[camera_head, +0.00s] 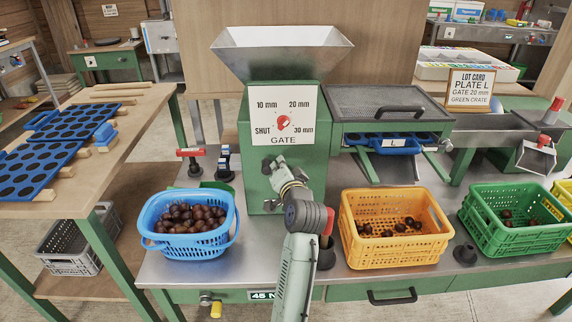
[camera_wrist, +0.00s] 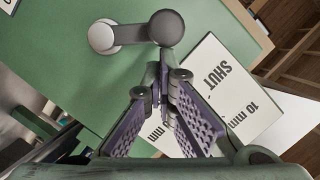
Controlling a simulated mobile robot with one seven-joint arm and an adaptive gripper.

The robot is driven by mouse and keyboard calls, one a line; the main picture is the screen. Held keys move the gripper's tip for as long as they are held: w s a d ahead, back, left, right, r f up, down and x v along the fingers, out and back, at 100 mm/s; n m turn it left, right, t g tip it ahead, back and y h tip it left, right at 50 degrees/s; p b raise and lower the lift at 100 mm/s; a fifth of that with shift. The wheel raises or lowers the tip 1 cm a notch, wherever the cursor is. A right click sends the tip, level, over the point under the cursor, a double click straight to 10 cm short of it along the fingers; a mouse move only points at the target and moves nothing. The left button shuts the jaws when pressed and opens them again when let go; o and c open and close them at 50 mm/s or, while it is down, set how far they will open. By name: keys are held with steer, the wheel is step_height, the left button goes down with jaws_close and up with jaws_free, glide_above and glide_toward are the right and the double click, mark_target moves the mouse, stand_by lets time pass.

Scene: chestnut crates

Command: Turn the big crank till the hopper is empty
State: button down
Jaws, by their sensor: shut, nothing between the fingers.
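The steel hopper (camera_head: 283,50) stands on the green machine (camera_head: 310,160); its inside looks bare from here, but the bottom is hard to see. Below it is the gate dial (camera_head: 283,122) with a red pointer and marks for SHUT, 10, 20 and 30 mm. The crank is on the machine front below the dial, partly hidden by my gripper (camera_head: 278,172). In the wrist view the crank's dark round knob (camera_wrist: 166,28) and pale hub (camera_wrist: 102,37) show just beyond my fingertips (camera_wrist: 164,78). My gripper is shut and empty; I cannot tell whether it touches the knob.
A blue basket (camera_head: 190,253) of chestnuts stands left. A yellow crate (camera_head: 395,257) and a green crate (camera_head: 515,243), each with a few chestnuts, stand right. A mesh-topped tray (camera_head: 385,103) is beside the hopper. The lot card (camera_head: 470,90) reads plate L, gate 20 mm, green crate.

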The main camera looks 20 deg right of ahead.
mark_target(269, 169)
steer(key=a+n, duration=0.1)
steer(key=w+a+f+n+h+p, duration=0.1)
steer(key=shift+a+f+n+g, duration=0.15)
steer(key=shift+a+n+g, duration=0.2)
steer(key=shift+n+g, duration=0.05)
steer(key=shift+a, duration=0.1)
stand_by(0.6)
